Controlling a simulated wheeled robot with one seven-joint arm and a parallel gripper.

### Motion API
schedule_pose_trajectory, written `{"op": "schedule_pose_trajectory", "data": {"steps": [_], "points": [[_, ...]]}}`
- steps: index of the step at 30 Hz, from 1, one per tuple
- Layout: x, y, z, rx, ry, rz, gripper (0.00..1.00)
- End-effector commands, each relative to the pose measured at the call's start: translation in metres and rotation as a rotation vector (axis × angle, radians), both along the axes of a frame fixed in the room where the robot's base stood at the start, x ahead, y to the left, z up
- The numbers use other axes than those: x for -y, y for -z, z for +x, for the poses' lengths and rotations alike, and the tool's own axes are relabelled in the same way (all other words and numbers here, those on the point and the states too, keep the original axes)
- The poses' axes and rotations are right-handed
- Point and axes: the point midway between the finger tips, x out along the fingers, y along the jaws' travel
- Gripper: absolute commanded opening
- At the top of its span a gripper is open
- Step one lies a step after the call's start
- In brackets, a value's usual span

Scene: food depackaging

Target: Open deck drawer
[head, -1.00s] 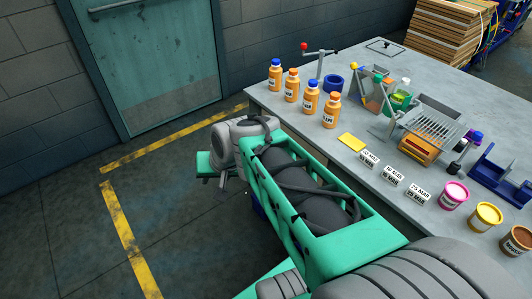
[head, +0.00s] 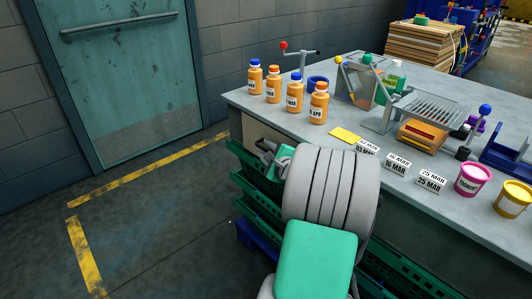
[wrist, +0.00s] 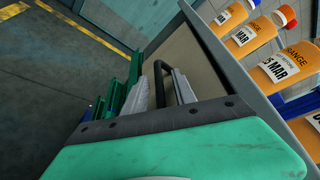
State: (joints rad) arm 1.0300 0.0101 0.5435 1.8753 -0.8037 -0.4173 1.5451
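The deck drawer has a beige front (head: 256,131) just under the left end of the grey tabletop; it looks flush with the table. In the wrist view its front (wrist: 180,45) carries a dark bar handle (wrist: 160,82). My gripper (head: 268,153) is at the drawer front in the head view, with my arm covering the front's right part. In the wrist view my gripper (wrist: 161,90) has its two grey fingers apart, with the handle between them. I cannot tell whether either finger touches the handle.
Orange bottles (head: 294,94) stand on the tabletop (head: 240,99) above the drawer. Green crates (head: 249,162) sit below it. A yellow sponge-like block (head: 345,134), date signs (head: 397,166) and tubs (head: 473,180) line the near edge. The floor to the left is clear.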

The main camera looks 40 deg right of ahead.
Motion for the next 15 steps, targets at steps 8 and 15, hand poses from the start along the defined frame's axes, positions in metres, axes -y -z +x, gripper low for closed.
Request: {"op": "schedule_pose_trajectory", "data": {"steps": [8, 15], "points": [[0.0009, 0.0007, 0.0043, -0.001, 0.000, -0.002, 0.32], [0.0009, 0.0008, 0.0040, -0.001, -0.001, -0.002, 0.14]]}}
